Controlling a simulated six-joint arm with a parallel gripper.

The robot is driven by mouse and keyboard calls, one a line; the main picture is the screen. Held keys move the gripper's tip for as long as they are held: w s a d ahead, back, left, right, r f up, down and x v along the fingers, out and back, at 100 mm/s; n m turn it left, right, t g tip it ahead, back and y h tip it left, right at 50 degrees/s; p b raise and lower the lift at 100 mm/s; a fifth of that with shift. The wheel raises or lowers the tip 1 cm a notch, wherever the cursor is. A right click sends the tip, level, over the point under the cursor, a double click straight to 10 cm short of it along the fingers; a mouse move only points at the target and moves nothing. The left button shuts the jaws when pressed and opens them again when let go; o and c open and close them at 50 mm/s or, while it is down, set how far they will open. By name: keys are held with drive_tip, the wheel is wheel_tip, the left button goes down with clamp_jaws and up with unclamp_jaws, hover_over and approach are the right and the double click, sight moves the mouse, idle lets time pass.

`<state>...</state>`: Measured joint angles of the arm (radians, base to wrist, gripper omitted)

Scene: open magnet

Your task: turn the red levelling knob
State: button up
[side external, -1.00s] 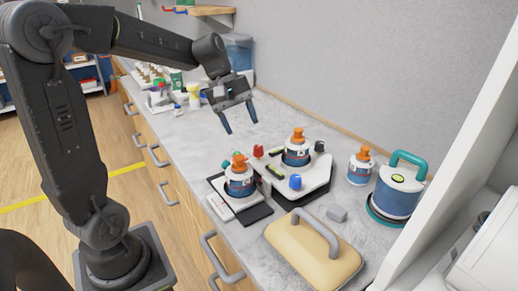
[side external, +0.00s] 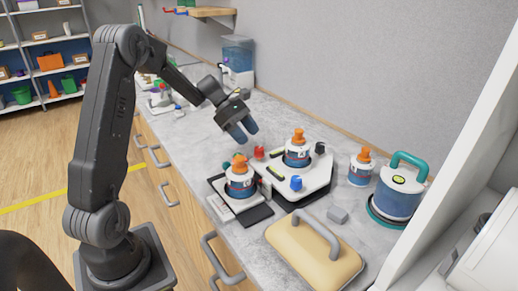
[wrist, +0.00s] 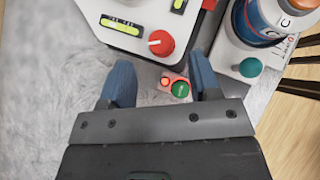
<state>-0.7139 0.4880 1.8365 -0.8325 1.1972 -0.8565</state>
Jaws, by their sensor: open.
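The red levelling knob (side external: 259,153) stands at the back left corner of a white levelling platform (side external: 318,178) on the bench. In the wrist view the red knob (wrist: 161,43) has a white pointer line and sits just beyond the fingertips, roughly centred between them. My gripper (side external: 243,133) hangs above and a little left of the knob, tilted down towards it. In the wrist view my gripper (wrist: 160,62) is open, with two blue fingers apart and nothing between them. I see no contact with the knob.
A bottle (side external: 298,150) stands on the platform, near blue (side external: 296,182) and black (side external: 320,147) knobs. Another bottle (side external: 240,180) stands on a scale-like base in front. A small red-and-green button box (wrist: 174,86) lies below the fingers. A beige handled block (side external: 313,253) is nearer.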

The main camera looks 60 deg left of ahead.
sight(259, 148)
drive_tip(key=x, duration=0.6)
drive_tip(key=shift+f, duration=0.1)
drive_tip(key=c, duration=0.9)
